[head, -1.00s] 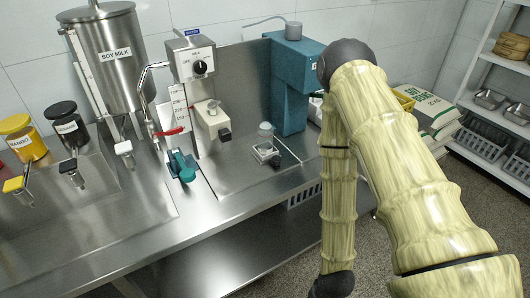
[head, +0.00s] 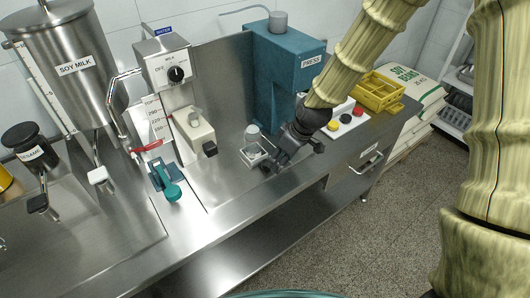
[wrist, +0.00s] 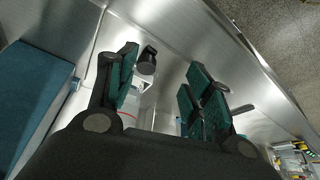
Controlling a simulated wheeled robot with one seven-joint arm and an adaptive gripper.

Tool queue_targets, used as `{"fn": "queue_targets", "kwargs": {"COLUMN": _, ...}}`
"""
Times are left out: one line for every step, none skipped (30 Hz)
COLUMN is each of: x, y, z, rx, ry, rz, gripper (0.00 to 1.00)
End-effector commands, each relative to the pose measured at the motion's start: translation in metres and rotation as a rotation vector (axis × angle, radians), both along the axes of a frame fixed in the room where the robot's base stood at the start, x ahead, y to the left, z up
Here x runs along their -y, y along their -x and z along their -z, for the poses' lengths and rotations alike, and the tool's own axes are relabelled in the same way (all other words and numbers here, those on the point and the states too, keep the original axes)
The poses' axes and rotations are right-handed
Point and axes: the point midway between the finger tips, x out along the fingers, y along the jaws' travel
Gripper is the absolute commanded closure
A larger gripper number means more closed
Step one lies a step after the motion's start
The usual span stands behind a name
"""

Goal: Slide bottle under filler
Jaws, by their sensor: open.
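A small clear bottle (head: 253,136) with a pale top appears to stand upright at a small square holder (head: 257,155) on the steel bench, in front of the teal press.
The teal press (head: 283,75) stands behind my gripper. A control box with coloured buttons (head: 346,120) and a yellow crate (head: 378,92) are to the right. A teal lever (head: 171,190) and the soy milk tank (head: 65,65) are to the left. The front bench is clear.

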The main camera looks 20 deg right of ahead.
Motion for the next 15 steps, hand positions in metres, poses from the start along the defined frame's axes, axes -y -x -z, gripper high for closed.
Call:
{"fn": "queue_targets", "kwargs": {"x": 0.001, "y": -0.006, "z": -0.013, "rx": 0.014, "ry": 0.000, "rz": -0.017, "gripper": 0.49}}
{"fn": "queue_targets", "kwargs": {"x": 0.001, "y": -0.008, "z": -0.019, "rx": 0.020, "ry": 0.001, "rz": -0.026, "gripper": 0.49}}
{"fn": "queue_targets", "kwargs": {"x": 0.001, "y": -0.010, "z": -0.024, "rx": 0.025, "ry": 0.002, "rz": -0.037, "gripper": 0.49}}
{"fn": "queue_targets", "kwargs": {"x": 0.002, "y": -0.012, "z": -0.027, "rx": 0.028, "ry": 0.003, "rz": -0.043, "gripper": 0.49}}
{"fn": "queue_targets", "kwargs": {"x": 0.002, "y": -0.013, "z": -0.030, "rx": 0.032, "ry": 0.004, "rz": -0.048, "gripper": 0.49}}
{"fn": "queue_targets", "kwargs": {"x": 0.002, "y": -0.014, "z": -0.033, "rx": 0.035, "ry": 0.004, "rz": -0.054, "gripper": 0.49}}
{"fn": "queue_targets", "kwargs": {"x": 0.002, "y": -0.015, "z": -0.033, "rx": 0.036, "ry": 0.005, "rz": -0.057, "gripper": 0.49}}
{"fn": "queue_targets", "kwargs": {"x": 0.002, "y": -0.015, "z": -0.034, "rx": 0.036, "ry": 0.005, "rz": -0.058, "gripper": 0.49}}
{"fn": "queue_targets", "kwargs": {"x": 0.002, "y": -0.015, "z": -0.033, "rx": 0.036, "ry": 0.005, "rz": -0.059, "gripper": 0.49}}
{"fn": "queue_targets", "kwargs": {"x": 0.001, "y": -0.016, "z": -0.032, "rx": 0.036, "ry": 0.005, "rz": -0.060, "gripper": 0.49}}
{"fn": "queue_targets", "kwargs": {"x": 0.001, "y": -0.016, "z": -0.030, "rx": 0.035, "ry": 0.005, "rz": -0.059, "gripper": 0.49}}
{"fn": "queue_targets", "kwargs": {"x": 0.000, "y": -0.016, "z": -0.027, "rx": 0.034, "ry": 0.005, "rz": -0.059, "gripper": 0.49}}
{"fn": "queue_targets", "kwargs": {"x": 0.000, "y": -0.017, "z": -0.026, "rx": 0.034, "ry": 0.005, "rz": -0.059, "gripper": 0.49}}
{"fn": "queue_targets", "kwargs": {"x": -0.001, "y": -0.018, "z": -0.024, "rx": 0.034, "ry": 0.005, "rz": -0.059, "gripper": 0.49}}
{"fn": "queue_targets", "kwargs": {"x": -0.002, "y": -0.018, "z": -0.020, "rx": 0.033, "ry": 0.006, "rz": -0.059, "gripper": 0.49}}
